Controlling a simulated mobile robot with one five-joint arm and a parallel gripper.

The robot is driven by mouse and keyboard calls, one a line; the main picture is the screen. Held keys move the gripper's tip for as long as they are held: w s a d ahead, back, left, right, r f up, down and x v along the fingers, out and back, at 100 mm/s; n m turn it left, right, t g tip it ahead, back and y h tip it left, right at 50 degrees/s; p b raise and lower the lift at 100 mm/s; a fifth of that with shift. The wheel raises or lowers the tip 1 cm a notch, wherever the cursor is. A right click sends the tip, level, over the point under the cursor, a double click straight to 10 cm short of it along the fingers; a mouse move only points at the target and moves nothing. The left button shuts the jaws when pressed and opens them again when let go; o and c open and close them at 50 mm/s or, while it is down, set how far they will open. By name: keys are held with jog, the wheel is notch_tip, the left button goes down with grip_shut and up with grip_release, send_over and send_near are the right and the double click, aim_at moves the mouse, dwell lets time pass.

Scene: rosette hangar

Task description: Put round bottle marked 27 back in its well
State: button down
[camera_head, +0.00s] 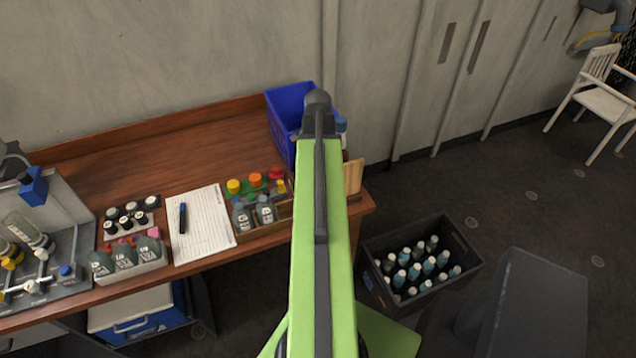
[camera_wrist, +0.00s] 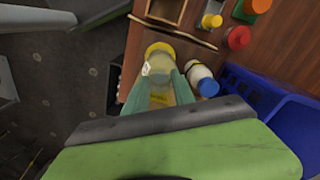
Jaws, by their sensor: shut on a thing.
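In the wrist view, my gripper (camera_wrist: 160,82) has its green fingers closed on either side of a clear round bottle with a yellow top (camera_wrist: 159,52). A pale label shows on the bottle, but I cannot read its number. The bottle is over or near the wooden bench. In the head view my own arm hides the gripper and this bottle. A grey rack (camera_head: 140,268) at the bench's left holds several labelled round bottles. A wooden tray (camera_head: 262,231) in the middle holds two more labelled bottles. I cannot tell which well is bottle 27's.
A white bottle with a blue cap (camera_wrist: 202,79) stands close beside my right finger. A blue bin (camera_head: 288,108) is at the bench's back right. A written sheet (camera_head: 205,235) lies between the racks. A black crate of bottles (camera_head: 375,290) is on the floor at right.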

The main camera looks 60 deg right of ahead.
jog(key=shift+r+p, duration=2.85)
jog(key=shift+r, duration=0.25)
